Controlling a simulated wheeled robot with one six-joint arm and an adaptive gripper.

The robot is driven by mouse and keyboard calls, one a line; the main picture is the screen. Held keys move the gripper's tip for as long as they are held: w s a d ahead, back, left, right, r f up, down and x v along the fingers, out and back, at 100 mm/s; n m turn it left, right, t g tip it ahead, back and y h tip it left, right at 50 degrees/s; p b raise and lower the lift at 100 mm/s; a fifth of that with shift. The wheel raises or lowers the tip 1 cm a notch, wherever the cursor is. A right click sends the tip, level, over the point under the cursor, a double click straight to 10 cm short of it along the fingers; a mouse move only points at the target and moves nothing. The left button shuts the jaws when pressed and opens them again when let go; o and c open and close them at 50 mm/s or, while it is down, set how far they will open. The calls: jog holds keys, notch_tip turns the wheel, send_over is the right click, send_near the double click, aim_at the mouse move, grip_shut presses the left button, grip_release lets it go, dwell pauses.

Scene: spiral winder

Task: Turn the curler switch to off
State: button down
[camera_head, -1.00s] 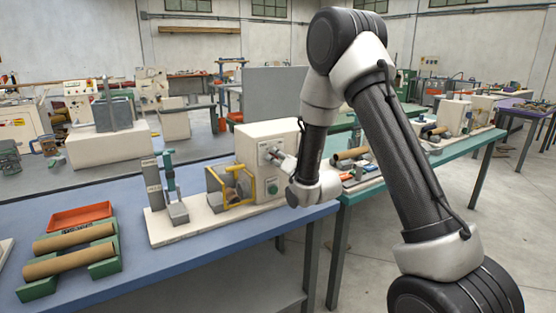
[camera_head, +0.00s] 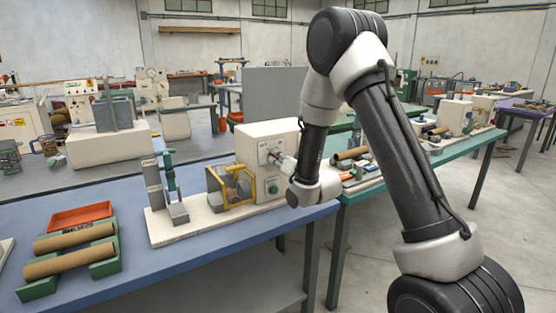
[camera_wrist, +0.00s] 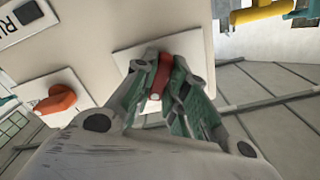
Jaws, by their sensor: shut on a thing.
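The spiral winder's cream cabinet (camera_head: 254,147) stands on the blue table, with switches on its right-hand face. In the wrist view, my gripper (camera_wrist: 157,90) is shut on a red switch knob (camera_wrist: 163,72), with green-padded fingers on both sides. The knob sits on a white square plate (camera_wrist: 128,60). A second orange-red knob (camera_wrist: 57,99) on another plate lies to the left, clear of the fingers. I cannot read which knob is the curler switch; the fingers hide much of the held one. My gripper (camera_head: 273,156) also shows at the cabinet in the head view.
A yellow guard frame (camera_head: 251,196) stands left of the cabinet, with a green button (camera_head: 273,188) low on the cabinet. Cardboard tubes (camera_head: 70,265) lie on green rests beside a red tray (camera_head: 82,215) at the left. A partly cut-off label (camera_wrist: 27,14) reads "RU".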

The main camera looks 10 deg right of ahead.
jog(key=n, duration=1)
jog(key=shift+n, duration=2.1)
jog(key=c, duration=1.4)
grip_release()
jog(key=shift+c, duration=0.2)
